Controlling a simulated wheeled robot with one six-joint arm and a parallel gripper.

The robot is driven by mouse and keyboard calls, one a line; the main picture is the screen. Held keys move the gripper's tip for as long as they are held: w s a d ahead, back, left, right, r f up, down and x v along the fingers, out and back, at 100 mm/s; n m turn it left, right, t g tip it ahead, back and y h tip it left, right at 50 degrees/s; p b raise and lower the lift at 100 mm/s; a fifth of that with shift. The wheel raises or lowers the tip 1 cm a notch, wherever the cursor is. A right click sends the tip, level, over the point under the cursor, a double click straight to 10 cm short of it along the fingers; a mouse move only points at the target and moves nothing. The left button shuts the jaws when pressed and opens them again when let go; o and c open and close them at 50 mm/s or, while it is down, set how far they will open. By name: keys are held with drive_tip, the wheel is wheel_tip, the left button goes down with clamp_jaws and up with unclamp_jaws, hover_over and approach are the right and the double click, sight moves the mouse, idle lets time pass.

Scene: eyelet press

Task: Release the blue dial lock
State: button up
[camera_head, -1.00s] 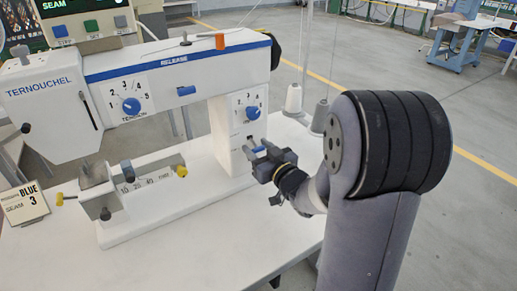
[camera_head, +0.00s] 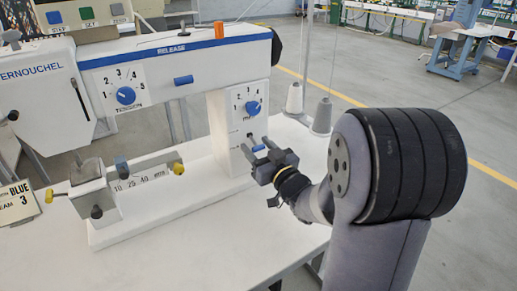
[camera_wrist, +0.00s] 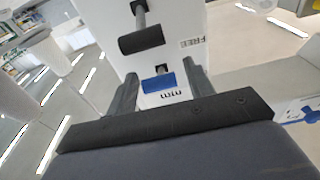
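The white TERNOUCHEL press has a column at its right end with a blue dial (camera_head: 253,108). Below the dial are a small dark lever (camera_head: 250,135) and a blue lever (camera_head: 258,148). In the wrist view the blue lever (camera_wrist: 160,84) is a short bar beside an "mm" label. A longer black-handled lever (camera_wrist: 141,40) stands out beside a "FREE" label. My gripper (camera_head: 257,147) is at the column's lower face. Its fingers (camera_wrist: 161,88) are open on either side of the blue lever, with a gap visible on both sides. I cannot tell which lever locks the dial.
A blue TENSION dial (camera_head: 126,95), a blue slider (camera_head: 183,80) and an orange tab (camera_head: 219,29) are on the press arm. Yellow-ended knobs (camera_head: 178,168) are near the scale on the base. Thread cones (camera_head: 295,98) stand behind the column. The table front (camera_head: 200,255) is clear.

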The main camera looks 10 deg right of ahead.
drive_tip(key=shift+o, duration=1.2)
drive_tip(key=shift+s, duration=0.1)
drive_tip(key=v, duration=1)
drive_tip(key=shift+s, duration=0.3)
drive_tip(key=shift+d, duration=0.1)
drive_tip(key=x, duration=1.1)
drive_tip(key=shift+r+p, duration=0.3)
drive_tip(key=shift+p, duration=0.75)
drive_tip(key=shift+g+p, duration=0.4)
drive_tip(key=shift+p, duration=0.05)
drive_tip(key=shift+f, duration=0.2)
drive_tip(key=shift+f+b, duration=0.3)
drive_tip(key=shift+b, duration=0.5)
